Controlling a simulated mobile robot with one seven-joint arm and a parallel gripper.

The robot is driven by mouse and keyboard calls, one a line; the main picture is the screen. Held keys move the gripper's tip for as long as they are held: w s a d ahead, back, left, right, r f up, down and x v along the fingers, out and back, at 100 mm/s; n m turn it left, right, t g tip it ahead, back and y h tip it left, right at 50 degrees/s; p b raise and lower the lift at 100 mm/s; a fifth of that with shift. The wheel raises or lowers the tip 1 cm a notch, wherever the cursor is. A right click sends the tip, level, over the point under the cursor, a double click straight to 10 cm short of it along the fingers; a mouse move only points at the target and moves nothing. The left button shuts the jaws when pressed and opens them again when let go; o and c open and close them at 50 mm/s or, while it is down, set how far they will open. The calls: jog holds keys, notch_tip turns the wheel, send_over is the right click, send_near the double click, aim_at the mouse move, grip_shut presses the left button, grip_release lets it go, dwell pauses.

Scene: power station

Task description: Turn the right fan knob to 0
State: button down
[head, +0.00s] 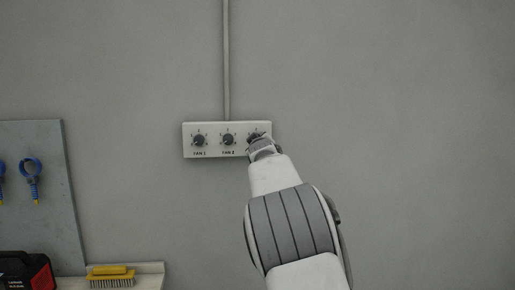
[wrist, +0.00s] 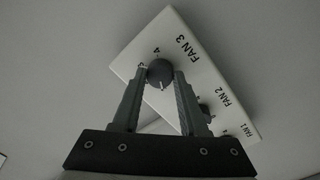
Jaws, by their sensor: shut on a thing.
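A white switch panel (head: 213,129) is mounted on the wall with three dark knobs in a row. The right fan knob (wrist: 159,72), labelled FAN 3, is round and dark, with a small white mark near its lower edge in the wrist view. My gripper (wrist: 160,79) is shut on this knob, one finger on each side. In the head view my gripper (head: 258,143) covers most of the right knob and its label. The FAN 1 knob (head: 199,140) and the FAN 2 knob (head: 228,140) stand to the left, apart from my gripper.
A grey conduit (head: 227,60) runs up the wall from the panel. At left hang blue-handled tools (head: 31,168) on a grey board (head: 50,220). A yellow brush (head: 111,273) lies on a shelf beside a black and red case (head: 25,270). The wall at right is clear.

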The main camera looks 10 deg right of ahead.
jog(key=n+b, duration=0.2)
jog(key=n, duration=0.4)
jog(key=n+b, duration=0.2)
jog(key=n, duration=0.3)
jog(key=shift+n+t+y, duration=0.3)
jog(key=shift+n+t, duration=0.1)
dwell(0.3)
jog(key=shift+c, duration=2.2)
grip_release()
jog(key=shift+d, duration=0.1)
jog(key=s+f+b, duration=0.1)
jog(key=s+b, duration=1.1)
jog(key=s, duration=0.5)
jog(key=shift+s+a+f, duration=0.15)
jog(key=shift+s+a, duration=0.05)
jog(key=shift+a, duration=0.15)
